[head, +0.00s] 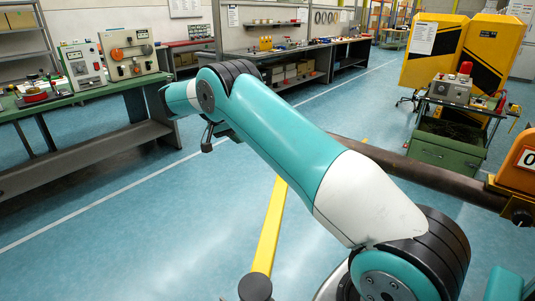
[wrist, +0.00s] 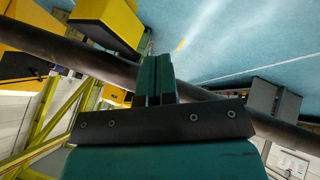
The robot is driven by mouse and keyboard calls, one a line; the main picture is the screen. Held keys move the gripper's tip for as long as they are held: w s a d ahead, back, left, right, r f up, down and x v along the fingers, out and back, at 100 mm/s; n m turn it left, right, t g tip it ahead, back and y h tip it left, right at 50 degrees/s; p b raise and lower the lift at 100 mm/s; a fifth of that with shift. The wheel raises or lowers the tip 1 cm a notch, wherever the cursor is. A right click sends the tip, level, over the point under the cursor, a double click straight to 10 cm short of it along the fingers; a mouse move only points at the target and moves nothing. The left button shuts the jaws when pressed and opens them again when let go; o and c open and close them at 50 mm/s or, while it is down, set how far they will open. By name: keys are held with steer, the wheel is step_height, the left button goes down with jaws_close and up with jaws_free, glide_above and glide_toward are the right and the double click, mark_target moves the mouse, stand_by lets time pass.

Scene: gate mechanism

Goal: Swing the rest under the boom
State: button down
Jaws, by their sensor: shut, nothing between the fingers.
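The boom (head: 424,173) is a dark brown round tube running from the orange housing at the right to behind my arm in the head view. In the wrist view the boom (wrist: 210,94) crosses behind my fingers. My gripper (wrist: 156,62) is shut and empty, its fingers overlapping the boom in that view; I cannot tell whether they touch it. A yellow strip (head: 270,228) in the head view runs from behind my arm down to a dark round knob (head: 255,287). I cannot tell whether this strip is the rest or a floor marking.
An orange housing (head: 520,165) with a number plate stands at the boom's right end. A green tool cart (head: 445,142) and yellow-black panels (head: 434,55) stand behind the boom. A workbench (head: 95,96) with control boxes is at the left. The blue floor between is clear.

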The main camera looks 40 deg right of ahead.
steer(key=s+d+f+p, duration=0.1)
steer(key=s+d+f, duration=0.3)
steer(key=d+f, duration=0.3)
steer(key=shift+s+d+f, duration=0.35)
steer(key=shift+s+d, duration=0.05)
steer(key=shift+d, duration=0.1)
steer(key=shift+s, duration=0.1)
